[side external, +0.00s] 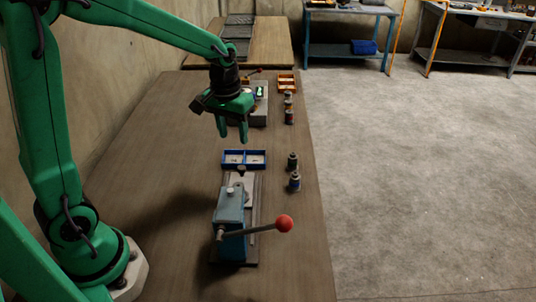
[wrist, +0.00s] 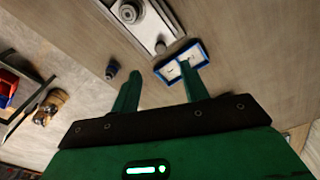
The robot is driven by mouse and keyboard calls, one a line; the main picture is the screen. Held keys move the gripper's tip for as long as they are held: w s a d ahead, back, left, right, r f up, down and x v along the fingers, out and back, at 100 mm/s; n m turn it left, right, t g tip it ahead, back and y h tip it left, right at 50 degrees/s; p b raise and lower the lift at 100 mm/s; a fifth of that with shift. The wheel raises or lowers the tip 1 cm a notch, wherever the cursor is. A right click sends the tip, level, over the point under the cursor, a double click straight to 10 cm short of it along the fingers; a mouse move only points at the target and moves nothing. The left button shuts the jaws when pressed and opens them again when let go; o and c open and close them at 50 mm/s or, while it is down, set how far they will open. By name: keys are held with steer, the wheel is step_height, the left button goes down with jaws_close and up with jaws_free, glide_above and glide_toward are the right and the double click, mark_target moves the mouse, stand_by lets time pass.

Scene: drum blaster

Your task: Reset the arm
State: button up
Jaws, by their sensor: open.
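My gripper (side external: 233,138) is green and hangs from the wrist above the table, fingers pointing down. Its two fingers stand apart with nothing between them; they also show in the wrist view (wrist: 160,80). In the side view the gripper is above and behind the blue two-compartment tray (side external: 243,151). In the wrist view one fingertip overlaps the tray's (wrist: 203,49) near edge; I cannot tell any contact there. Small pale marks or pieces show in the compartments.
A blue press (side external: 230,207) with a red-ball lever (side external: 284,223) stands in front. Two small cylinders (side external: 292,161) (side external: 294,181) stand right of the tray. An orange tray (side external: 287,81) and more small cylinders (side external: 289,117) stand farther back. The left tabletop (side external: 150,130) is clear.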

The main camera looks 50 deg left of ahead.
steer(key=s+d+r+m+t, duration=0.1)
steer(key=s+r, duration=0.3)
steer(key=s, duration=0.4)
steer(key=s+d+r+m+t, duration=0.2)
steer(key=s+r, duration=0.3)
steer(key=s, duration=0.4)
steer(key=shift+m+t, duration=0.4)
steer(key=shift+t, duration=0.4)
steer(key=o, duration=0.9)
steer(key=shift+w+r, duration=0.1)
steer(key=shift+w, duration=0.1)
steer(key=o, duration=0.3)
steer(key=shift+w, duration=0.2)
steer(key=w+d+f+m+g, duration=0.1)
steer(key=w+m+g, duration=0.1)
steer(key=w+m, duration=0.2)
steer(key=w+d+f+m+g, duration=0.1)
steer(key=w+f+m+g, duration=0.1)
steer(key=w+m, duration=0.3)
steer(key=w+g, duration=0.1)
steer(key=w, duration=0.2)
steer(key=shift+d+f+g, duration=0.25)
steer(key=shift+g, duration=0.05)
